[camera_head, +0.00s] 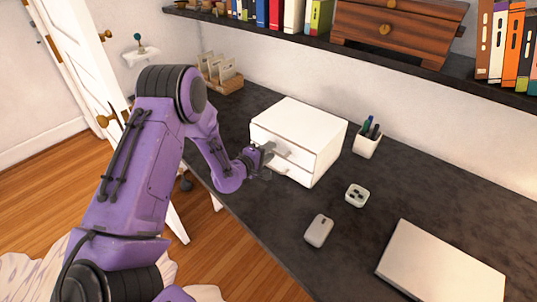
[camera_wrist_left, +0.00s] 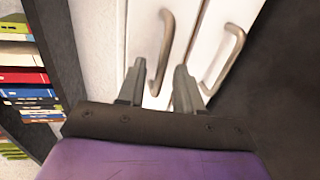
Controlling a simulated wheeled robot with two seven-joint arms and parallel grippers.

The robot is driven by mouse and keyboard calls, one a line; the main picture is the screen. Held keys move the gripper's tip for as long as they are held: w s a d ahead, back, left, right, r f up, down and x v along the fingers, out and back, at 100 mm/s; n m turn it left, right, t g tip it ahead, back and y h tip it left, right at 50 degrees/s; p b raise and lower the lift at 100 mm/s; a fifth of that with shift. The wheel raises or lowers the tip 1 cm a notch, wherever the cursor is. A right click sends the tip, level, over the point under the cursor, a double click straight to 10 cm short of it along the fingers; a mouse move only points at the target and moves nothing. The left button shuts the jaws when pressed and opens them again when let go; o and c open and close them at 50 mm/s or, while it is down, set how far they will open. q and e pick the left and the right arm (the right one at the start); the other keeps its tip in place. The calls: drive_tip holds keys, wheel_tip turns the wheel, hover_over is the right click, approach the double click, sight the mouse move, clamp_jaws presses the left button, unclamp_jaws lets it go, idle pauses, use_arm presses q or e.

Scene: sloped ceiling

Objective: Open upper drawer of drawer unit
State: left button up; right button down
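The white drawer unit (camera_head: 300,122) stands on the dark desk with two drawers, and both look closed. In the left wrist view the upper drawer's metal handle (camera_wrist_left: 167,40) is on the left and the lower drawer's handle (camera_wrist_left: 233,45) is on the right. My left gripper (camera_head: 268,158) is at the front of the unit; its open fingers (camera_wrist_left: 159,67) sit on either side of the upper handle, with visible gaps. I cannot tell how deep the handle lies between them. The gripper partly hides the handles in the head view. My right gripper is out of view.
On the desk (camera_head: 270,215) are a pen cup (camera_head: 367,145), a small white holed item (camera_head: 356,195), a mouse (camera_head: 318,231) and a closed white laptop-like slab (camera_head: 440,265). A bookshelf (camera_head: 300,38) hangs above. A file holder (camera_head: 220,75) stands behind, left.

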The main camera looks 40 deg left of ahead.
use_arm(q)
clamp_jaws()
idle(1.4)
